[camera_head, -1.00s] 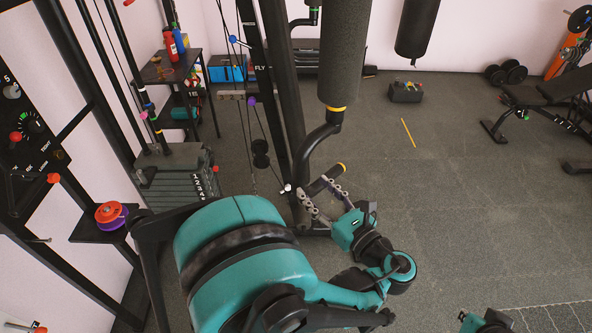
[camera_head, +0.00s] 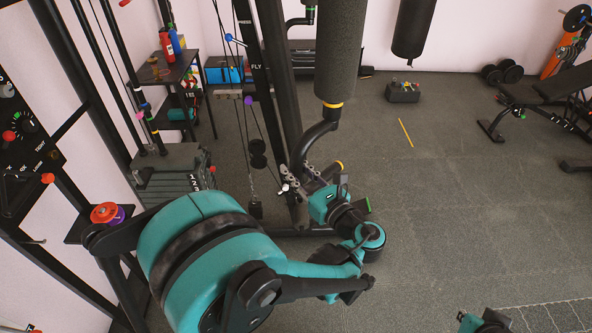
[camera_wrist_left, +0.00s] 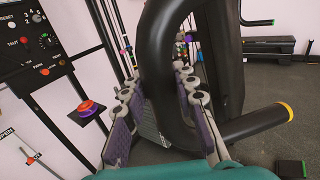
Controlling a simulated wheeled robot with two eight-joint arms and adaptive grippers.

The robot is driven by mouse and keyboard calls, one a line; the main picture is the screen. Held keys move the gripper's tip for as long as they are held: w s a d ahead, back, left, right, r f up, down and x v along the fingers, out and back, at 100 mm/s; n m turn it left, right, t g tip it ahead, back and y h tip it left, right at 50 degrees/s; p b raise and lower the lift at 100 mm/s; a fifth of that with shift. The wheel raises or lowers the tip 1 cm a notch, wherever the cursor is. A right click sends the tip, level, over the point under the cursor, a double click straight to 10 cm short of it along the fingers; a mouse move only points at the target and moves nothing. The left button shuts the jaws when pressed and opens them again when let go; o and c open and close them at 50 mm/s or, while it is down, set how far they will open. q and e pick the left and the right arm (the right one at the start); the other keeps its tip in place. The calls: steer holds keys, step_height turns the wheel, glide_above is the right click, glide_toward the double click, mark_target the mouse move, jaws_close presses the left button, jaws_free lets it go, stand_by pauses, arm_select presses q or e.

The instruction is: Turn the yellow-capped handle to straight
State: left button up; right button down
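The yellow-capped handle is a black curved tube below the padded column; its yellow cap (camera_head: 339,165) shows just above my left gripper in the head view. In the left wrist view the handle (camera_wrist_left: 245,124) bends down and then out to the right, ending in the yellow cap (camera_wrist_left: 286,111). My left gripper (camera_head: 297,180) is open. In the wrist view its fingers (camera_wrist_left: 160,100) stand on either side of the tube's upright part, with a visible gap on the left. My gripper's teal body hides part of the handle in the head view. My right gripper's fingers are not seen.
A padded column (camera_head: 338,45) hangs above the handle. A black frame post (camera_head: 275,90) and cables stand close on the left, beside a weight stack (camera_head: 172,175). A dark piece with a green edge (camera_head: 365,203) is right of my gripper. Floor to the right is open.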

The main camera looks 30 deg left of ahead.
arm_select(q)
jaws_close()
steer(key=shift+a, duration=0.1)
steer(key=w+a+m+t+h, duration=0.2)
steer(key=w+a+m+t, duration=0.1)
steer(key=w+a, duration=0.3)
steer(key=shift+a+t+h+b, duration=0.3)
steer(key=shift+a+t, duration=0.2)
steer(key=shift+a, duration=0.25)
stand_by(0.4)
